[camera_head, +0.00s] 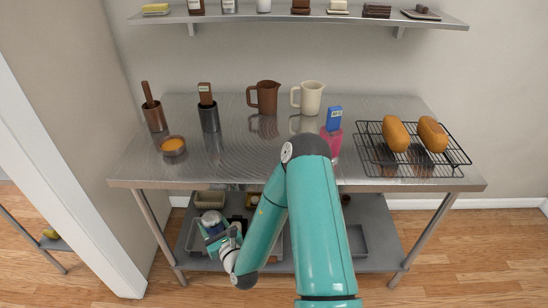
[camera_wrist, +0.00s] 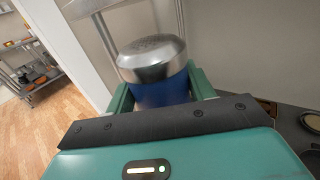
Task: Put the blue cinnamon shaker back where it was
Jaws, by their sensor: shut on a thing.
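The blue cinnamon shaker (camera_wrist: 162,75) has a dark blue body and a silver perforated lid. It stands between the green fingers of my gripper (camera_wrist: 161,92) in the wrist view, and the gripper is shut on it. In the head view my gripper (camera_head: 214,236) is low at the left, in front of the table's lower shelf, with the shaker (camera_head: 210,218) showing its silver top there. The lower part of the shaker is hidden by the gripper.
The steel table (camera_head: 235,160) holds a brown pitcher (camera_head: 264,97), a cream pitcher (camera_head: 309,98), an orange-filled bowl (camera_head: 173,146) and a cooling rack (camera_head: 415,157) with two loaves. The lower shelf (camera_head: 374,225) holds trays and small items, partly behind my arm. A wall shelf (camera_head: 270,15) is above.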

